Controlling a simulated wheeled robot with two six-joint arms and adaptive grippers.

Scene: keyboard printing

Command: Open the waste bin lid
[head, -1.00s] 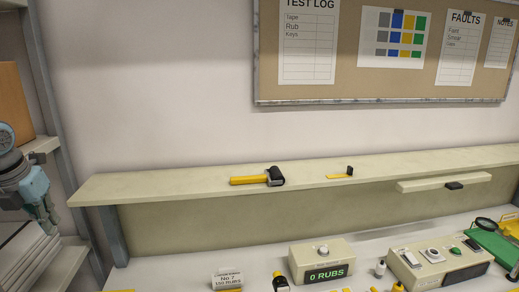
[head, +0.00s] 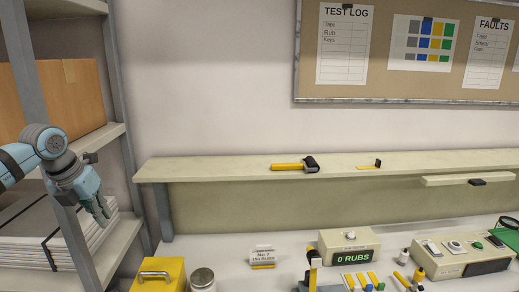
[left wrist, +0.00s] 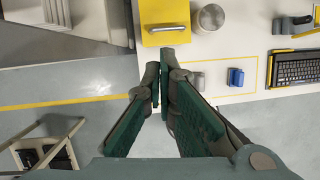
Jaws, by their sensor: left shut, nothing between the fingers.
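A yellow box with a metal bar handle on its top (head: 160,274) stands at the left end of the table, cut off by the bottom edge of the head view. It looks like the waste bin, and its top lies flat. It also shows at the top of the left wrist view (left wrist: 165,22). My left gripper (head: 104,214) is shut and empty, held in front of the shelf rack, up and to the left of the yellow box. In the left wrist view its fingertips (left wrist: 160,76) show below the box, apart from it. My right gripper is not in view.
A metal-topped jar (head: 203,279) stands right beside the yellow box. A shelf rack with a cardboard box (head: 75,95) and stacked sheets (head: 30,235) is close by my left arm. A counter reading 0 RUBS (head: 349,249) stands further right.

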